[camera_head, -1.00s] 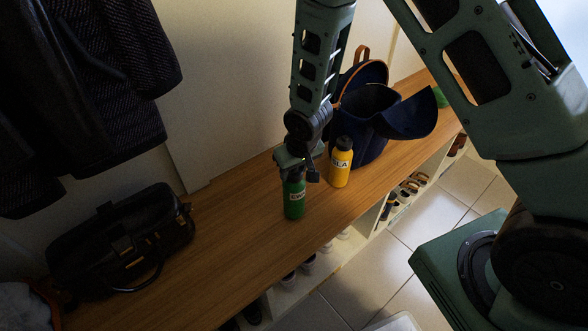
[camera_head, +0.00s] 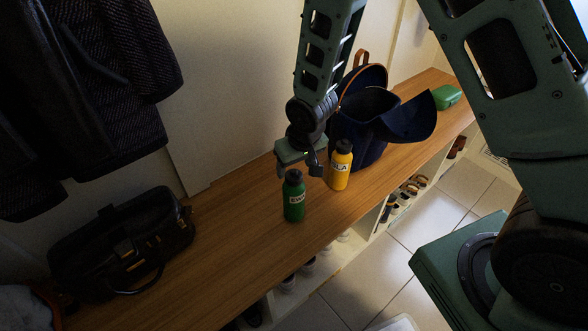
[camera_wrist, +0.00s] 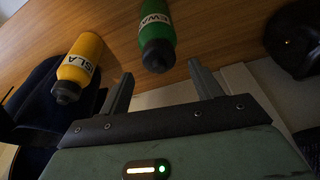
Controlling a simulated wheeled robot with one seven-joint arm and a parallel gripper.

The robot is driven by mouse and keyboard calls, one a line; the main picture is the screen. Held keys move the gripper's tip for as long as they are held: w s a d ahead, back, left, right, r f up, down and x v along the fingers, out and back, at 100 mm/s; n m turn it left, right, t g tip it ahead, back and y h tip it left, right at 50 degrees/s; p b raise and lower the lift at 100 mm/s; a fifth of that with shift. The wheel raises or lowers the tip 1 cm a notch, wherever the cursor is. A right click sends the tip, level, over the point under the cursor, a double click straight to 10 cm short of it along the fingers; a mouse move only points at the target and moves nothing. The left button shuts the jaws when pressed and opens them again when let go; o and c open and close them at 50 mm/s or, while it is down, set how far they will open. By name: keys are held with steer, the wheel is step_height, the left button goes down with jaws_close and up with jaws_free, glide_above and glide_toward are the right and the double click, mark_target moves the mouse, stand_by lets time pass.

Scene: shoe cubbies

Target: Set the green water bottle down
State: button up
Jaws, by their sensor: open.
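The green water bottle (camera_head: 294,198) stands upright on the wooden bench top, with a black cap and a white label. It also shows in the wrist view (camera_wrist: 157,32), beyond my fingertips and apart from them. My gripper (camera_head: 300,165) is open and empty, just above and behind the bottle's cap. In the wrist view my gripper's two fingers (camera_wrist: 163,82) are spread with nothing between them. A yellow bottle (camera_head: 340,166) with a label stands to the right of the green one; it also shows in the wrist view (camera_wrist: 79,66).
A navy backpack (camera_head: 372,120) with its flap open stands behind the yellow bottle. A black handbag (camera_head: 122,243) lies at the left. The bench (camera_head: 238,232) is clear between handbag and green bottle. Shoes fill the cubbies below.

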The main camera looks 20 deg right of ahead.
steer(key=p+v, duration=0.1)
steer(key=v, duration=0.7)
steer(key=s+a+r+n+g, duration=0.1)
steer(key=s+r, duration=0.3)
steer(key=s, duration=0.4)
steer(key=s+a+r+n+g, duration=0.1)
steer(key=s+a+r+n, duration=0.2)
steer(key=s, duration=0.4)
steer(key=s+a+r+n+g, duration=0.1)
steer(key=s+a+r, duration=0.1)
steer(key=s+r, duration=0.3)
steer(key=s, duration=0.3)
steer(key=shift+s+r+n, duration=0.3)
steer(key=shift+r+n, duration=0.1)
steer(key=shift+a+r, duration=0.1)
step_height(320, 180, up, 14)
steer(key=p, duration=1.4)
